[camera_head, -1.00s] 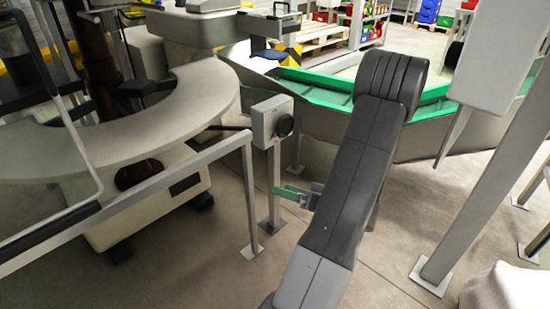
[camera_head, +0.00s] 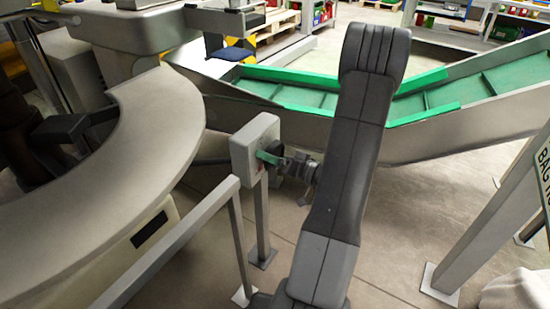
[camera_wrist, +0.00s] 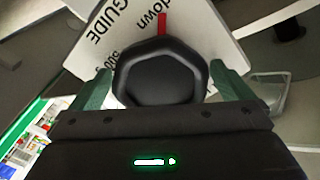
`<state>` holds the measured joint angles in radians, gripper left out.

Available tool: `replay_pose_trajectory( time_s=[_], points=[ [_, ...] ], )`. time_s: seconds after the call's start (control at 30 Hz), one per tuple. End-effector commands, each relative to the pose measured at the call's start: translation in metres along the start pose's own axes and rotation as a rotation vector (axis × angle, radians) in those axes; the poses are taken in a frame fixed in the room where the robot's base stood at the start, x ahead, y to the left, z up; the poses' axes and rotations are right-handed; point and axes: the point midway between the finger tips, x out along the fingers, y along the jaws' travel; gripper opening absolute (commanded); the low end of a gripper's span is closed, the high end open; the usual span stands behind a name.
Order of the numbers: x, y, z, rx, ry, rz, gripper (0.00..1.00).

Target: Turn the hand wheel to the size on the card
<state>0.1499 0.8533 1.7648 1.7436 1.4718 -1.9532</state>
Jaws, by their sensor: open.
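The black hand wheel (camera_wrist: 160,75) fills the middle of the wrist view, in front of a pale plate (camera_wrist: 205,42). The plate carries the printed words "GUIDE" and "down" and a partly hidden "500". A red mark (camera_wrist: 162,22) shows just above the wheel. My gripper (camera_wrist: 165,88) is open, with one green finger on each side of the wheel; I cannot tell whether they touch it. In the head view my gripper (camera_head: 268,158) is at the front of the grey box (camera_head: 243,150) on a post, and it mostly hides the wheel there.
A grey rail (camera_head: 185,232) runs at the lower left, close to the box's post. A curved pale table (camera_head: 150,140) stands at the left. A green conveyor (camera_head: 300,97) lies behind my arm. A sign reading "BAG" (camera_head: 520,170), cut off, stands at the right edge.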

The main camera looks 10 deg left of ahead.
Motion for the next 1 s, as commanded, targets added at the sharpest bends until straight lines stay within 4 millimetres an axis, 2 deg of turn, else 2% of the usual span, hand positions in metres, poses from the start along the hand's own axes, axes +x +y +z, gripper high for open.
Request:
replay_pose_trajectory(
  time_s=[0.2,0.4,0.73,1.0],
  points=[
    [0.0001,0.0,-0.0001,0.0,0.0,0.0,1.0],
    [-0.0001,0.0,0.0,0.0,0.0,0.0,0.61],
    [-0.0002,0.0002,0.0006,0.035,0.0,0.0,0.61],
    [-0.0002,0.0,0.0012,0.192,0.0,0.0,0.61]
  ],
)
